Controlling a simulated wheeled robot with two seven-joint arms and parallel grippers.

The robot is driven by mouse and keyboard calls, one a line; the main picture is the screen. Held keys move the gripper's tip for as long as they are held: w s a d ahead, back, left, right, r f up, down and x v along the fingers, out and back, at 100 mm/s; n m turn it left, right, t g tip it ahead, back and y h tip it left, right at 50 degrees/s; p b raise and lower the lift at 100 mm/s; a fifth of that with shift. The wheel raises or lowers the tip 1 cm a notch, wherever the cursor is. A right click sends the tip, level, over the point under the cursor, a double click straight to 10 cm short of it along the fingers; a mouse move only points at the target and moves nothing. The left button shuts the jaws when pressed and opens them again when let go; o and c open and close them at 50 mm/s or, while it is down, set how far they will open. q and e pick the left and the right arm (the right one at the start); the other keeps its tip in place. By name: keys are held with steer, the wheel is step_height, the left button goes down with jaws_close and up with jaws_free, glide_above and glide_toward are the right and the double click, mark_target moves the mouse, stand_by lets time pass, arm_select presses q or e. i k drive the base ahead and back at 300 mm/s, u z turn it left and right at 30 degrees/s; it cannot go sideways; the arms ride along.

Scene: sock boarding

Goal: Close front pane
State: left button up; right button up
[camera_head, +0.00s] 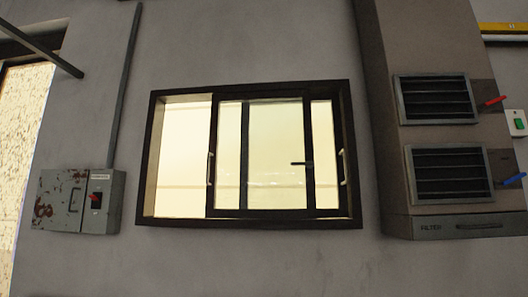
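A sliding window (250,87) with a dark frame is set in the grey wall at the middle of the head view. Its left part (183,155) is a bright gap with no pane edge across it. The dark-framed sliding panes (276,150) overlap across the middle and right; which one is in front is hard to tell. A pale upright handle (210,168) is on the left pane edge, and another (342,167) is near the right side. A small dark latch (302,164) sticks out at the right of the middle glass. Neither gripper is in view.
A worn grey switch box (75,200) with a red switch hangs at the left. At the right, a column bears two vents (437,99) with a red lever (494,101) and a blue lever (513,179). Bare wall lies below the window.

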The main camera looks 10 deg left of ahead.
mark_target(310, 212)
steer(key=z, duration=0.2)
steer(key=k, duration=0.45)
steer(key=z, duration=1.6)
steer(key=i, duration=0.8)
steer(key=u, duration=0.65)
steer(key=i, duration=0.55)
steer(key=u, duration=0.5)
